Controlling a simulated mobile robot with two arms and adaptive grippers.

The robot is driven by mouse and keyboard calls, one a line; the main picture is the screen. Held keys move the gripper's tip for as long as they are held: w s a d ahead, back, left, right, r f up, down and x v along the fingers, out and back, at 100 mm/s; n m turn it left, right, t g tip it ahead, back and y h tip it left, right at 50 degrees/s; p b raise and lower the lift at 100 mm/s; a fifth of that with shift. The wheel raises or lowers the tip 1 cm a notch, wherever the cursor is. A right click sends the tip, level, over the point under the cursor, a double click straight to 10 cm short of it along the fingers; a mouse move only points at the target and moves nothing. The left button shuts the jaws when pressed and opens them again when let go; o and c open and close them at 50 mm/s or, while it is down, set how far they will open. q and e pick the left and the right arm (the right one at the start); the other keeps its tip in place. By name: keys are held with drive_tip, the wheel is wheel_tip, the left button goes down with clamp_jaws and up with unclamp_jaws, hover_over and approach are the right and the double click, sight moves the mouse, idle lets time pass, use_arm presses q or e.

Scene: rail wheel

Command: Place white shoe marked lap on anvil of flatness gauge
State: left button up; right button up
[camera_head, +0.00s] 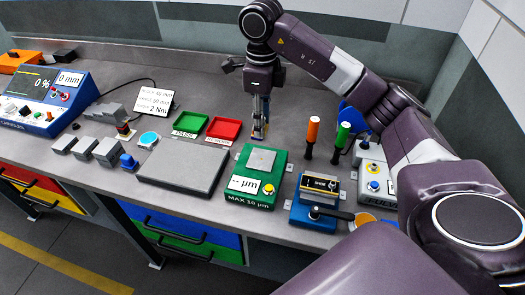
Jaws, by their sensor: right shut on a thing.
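The flatness gauge is a green block (281,188) with a "-- µm" display and a "MAX 10 µm" label. Its anvil (261,160) is a bare grey square plate on top. My right gripper (260,130) points down just behind the gauge, above the bench and apart from the anvil. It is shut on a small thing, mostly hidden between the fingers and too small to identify. I cannot make out the "lap" mark or a white shoe anywhere. My left gripper is not in view.
Left of the gauge lies a grey plate (184,167), with green (190,124) and red (224,129) trays behind it. A blue fixture (318,198) with a black lever stands right of the gauge. Orange-handled (312,133) and green-handled (342,137) tools stand upright behind it.

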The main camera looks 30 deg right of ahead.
sight(262, 159)
wheel_tip(262, 159, down, 11)
drive_tip(key=shift+r+p, duration=0.1)
drive_tip(key=shift+p, duration=1.15)
drive_tip(key=o, duration=1.1)
